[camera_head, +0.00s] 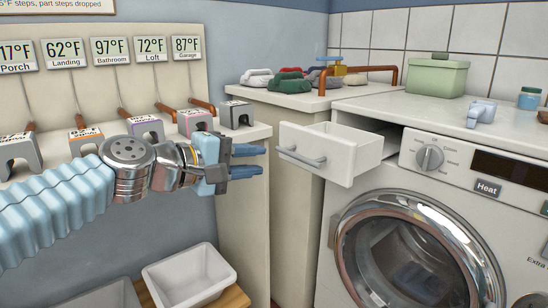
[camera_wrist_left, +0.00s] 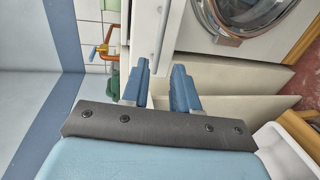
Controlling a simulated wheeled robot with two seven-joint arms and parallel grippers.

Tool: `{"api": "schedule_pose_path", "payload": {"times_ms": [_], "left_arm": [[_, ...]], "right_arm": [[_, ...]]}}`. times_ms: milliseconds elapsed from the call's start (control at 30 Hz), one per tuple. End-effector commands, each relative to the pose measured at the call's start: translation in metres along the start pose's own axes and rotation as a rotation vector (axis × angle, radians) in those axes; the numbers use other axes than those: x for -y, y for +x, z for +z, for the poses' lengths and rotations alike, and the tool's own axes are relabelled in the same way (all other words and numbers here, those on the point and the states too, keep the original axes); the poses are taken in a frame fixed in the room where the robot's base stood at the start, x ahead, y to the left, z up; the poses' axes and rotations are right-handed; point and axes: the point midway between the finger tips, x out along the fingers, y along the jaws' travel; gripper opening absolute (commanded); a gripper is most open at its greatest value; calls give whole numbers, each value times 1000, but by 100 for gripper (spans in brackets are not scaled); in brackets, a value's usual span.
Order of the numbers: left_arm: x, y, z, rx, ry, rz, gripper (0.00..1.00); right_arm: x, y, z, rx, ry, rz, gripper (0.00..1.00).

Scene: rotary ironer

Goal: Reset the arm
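My left gripper (camera_head: 262,161) comes in from the left on an arm with a light blue ribbed sleeve. Its two blue fingers point right, with a gap between them, and nothing is held. They are in front of the counter cabinet, left of the open white drawer (camera_head: 330,152), and look apart from it. In the left wrist view the gripper (camera_wrist_left: 162,82) also shows spread, empty fingers. The front of the washing machine (camera_wrist_left: 215,40) lies beyond them. My right gripper is in neither view.
Several clamp-like blocks (camera_head: 88,141) stand on a ledge under temperature displays. A white bin (camera_head: 188,276) sits low on a wooden surface. The washer (camera_head: 490,205) has its drawer pulled out. A green box (camera_head: 437,76) and a light blue object (camera_head: 481,114) stand on top.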

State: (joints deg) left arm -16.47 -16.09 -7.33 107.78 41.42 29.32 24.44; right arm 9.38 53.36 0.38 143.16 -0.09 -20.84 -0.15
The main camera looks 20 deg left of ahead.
Motion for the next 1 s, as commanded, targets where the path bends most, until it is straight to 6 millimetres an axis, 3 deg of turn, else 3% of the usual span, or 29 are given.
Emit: {"api": "schedule_pose_path", "payload": {"times_ms": [200, 700, 767, 867, 967, 1000], "left_arm": [[0, -18, 0, 0, -1, 0, 29], [7, -11, -2, -4, 3, -19, 29], [21, 1, -5, -11, 11, -54, 29], [68, 35, -15, -32, 40, -163, 29], [141, 74, -24, -45, 95, -318, 29], [174, 88, -27, -45, 122, -385, 29]], "right_arm": [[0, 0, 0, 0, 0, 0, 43], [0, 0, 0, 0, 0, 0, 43], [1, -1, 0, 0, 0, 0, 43], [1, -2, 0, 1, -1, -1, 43], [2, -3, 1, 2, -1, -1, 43], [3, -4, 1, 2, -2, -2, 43]]}}
